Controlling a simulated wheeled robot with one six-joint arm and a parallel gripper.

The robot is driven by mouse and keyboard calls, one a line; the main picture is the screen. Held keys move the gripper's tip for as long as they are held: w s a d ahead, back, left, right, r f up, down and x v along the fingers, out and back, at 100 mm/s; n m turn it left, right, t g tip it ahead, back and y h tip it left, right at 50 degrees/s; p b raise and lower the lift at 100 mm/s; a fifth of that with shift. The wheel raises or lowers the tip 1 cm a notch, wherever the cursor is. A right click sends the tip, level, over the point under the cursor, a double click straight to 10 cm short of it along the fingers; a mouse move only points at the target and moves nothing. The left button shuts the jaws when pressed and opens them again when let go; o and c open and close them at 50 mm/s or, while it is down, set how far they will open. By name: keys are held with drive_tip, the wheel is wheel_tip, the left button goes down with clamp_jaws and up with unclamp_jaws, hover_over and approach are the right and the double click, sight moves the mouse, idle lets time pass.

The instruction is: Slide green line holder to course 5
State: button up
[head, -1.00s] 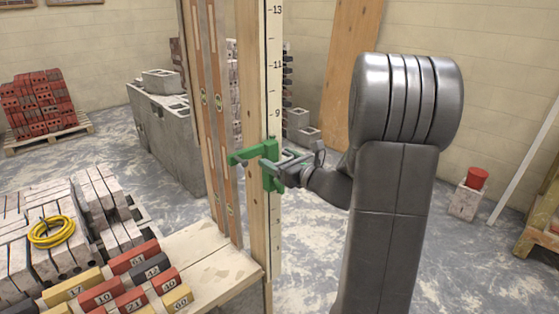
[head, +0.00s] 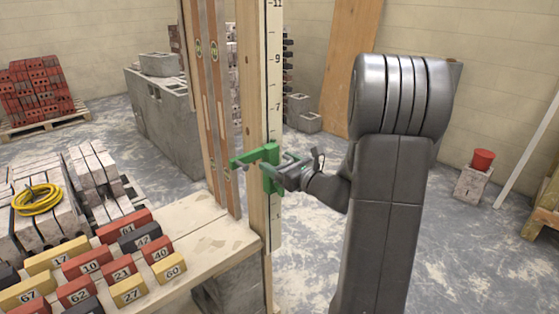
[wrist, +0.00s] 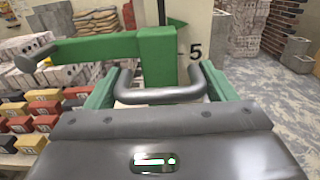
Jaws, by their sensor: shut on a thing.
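The green line holder (head: 268,165) sits on the tall upright post with a numbered scale (head: 274,60). Its arm sticks out to the left. In the wrist view the holder (wrist: 157,60) is close up, with the printed 5 (wrist: 195,50) just right of its body and a small green pointer above the 5. My gripper (head: 290,174) comes from the right and is shut on the holder's grey handle. In the wrist view the fingers (wrist: 160,92) lie at both sides of this handle. The scale marks behind the holder are hidden in the head view.
Left of the post, a wooden board (head: 215,240) and numbered coloured bricks (head: 85,263) stand low. Two levels (head: 213,110) lean beside the post. A yellow coil (head: 37,199) lies on blocks. The floor right of the post is mostly clear.

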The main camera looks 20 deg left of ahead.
wheel_tip(320, 180, down, 4)
drive_tip(key=shift+w+d+r+b, duration=0.1)
drive_tip(key=shift+b, duration=0.85)
drive_tip(key=o, duration=1.1)
drive_tip(key=v, duration=1.4)
